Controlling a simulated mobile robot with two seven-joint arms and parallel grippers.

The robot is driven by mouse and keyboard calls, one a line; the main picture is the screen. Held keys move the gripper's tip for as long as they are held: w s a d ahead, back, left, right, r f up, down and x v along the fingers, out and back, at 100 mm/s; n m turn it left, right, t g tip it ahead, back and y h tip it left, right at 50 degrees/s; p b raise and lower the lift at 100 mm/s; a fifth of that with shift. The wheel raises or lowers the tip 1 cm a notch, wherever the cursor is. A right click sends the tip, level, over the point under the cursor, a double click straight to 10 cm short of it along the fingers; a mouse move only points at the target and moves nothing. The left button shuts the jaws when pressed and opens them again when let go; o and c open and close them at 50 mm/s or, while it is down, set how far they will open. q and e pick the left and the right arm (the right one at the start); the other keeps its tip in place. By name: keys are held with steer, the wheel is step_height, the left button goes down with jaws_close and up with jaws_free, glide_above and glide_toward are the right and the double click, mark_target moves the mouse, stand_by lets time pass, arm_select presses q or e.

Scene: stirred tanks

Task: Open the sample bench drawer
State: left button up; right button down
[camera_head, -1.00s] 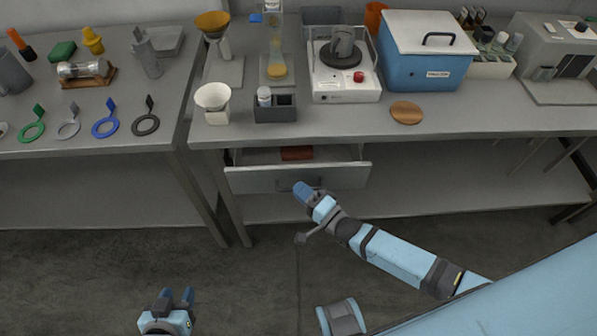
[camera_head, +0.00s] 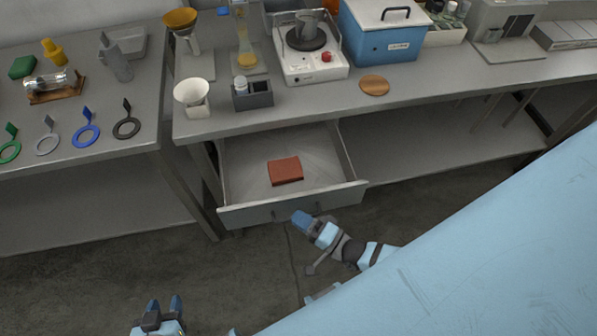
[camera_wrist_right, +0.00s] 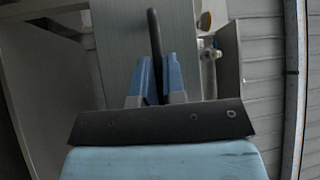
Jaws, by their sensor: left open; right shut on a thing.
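The sample bench drawer (camera_head: 236,216) is pulled well out from under the bench top in the head view. A red-brown folded item (camera_head: 285,171) lies inside it. My right gripper (camera_head: 301,217) is at the drawer's front panel. In the right wrist view its two blue fingers (camera_wrist_right: 158,80) are shut on the dark drawer handle (camera_wrist_right: 154,32), in front of the grey panel. My left gripper (camera_head: 164,304) is low at the bottom left of the head view, open and empty, away from the drawer.
The bench top holds a hotplate (camera_head: 312,66), a blue box (camera_head: 388,45), a white funnel cup (camera_head: 191,95) and a wooden disc (camera_head: 374,85). Another bench (camera_head: 60,160) stands at the left. A large light-blue part of my body covers the lower right. Floor before the benches is clear.

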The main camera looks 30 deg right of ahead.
stand_by(0.3)
steer(key=c, duration=1.2)
jaws_free()
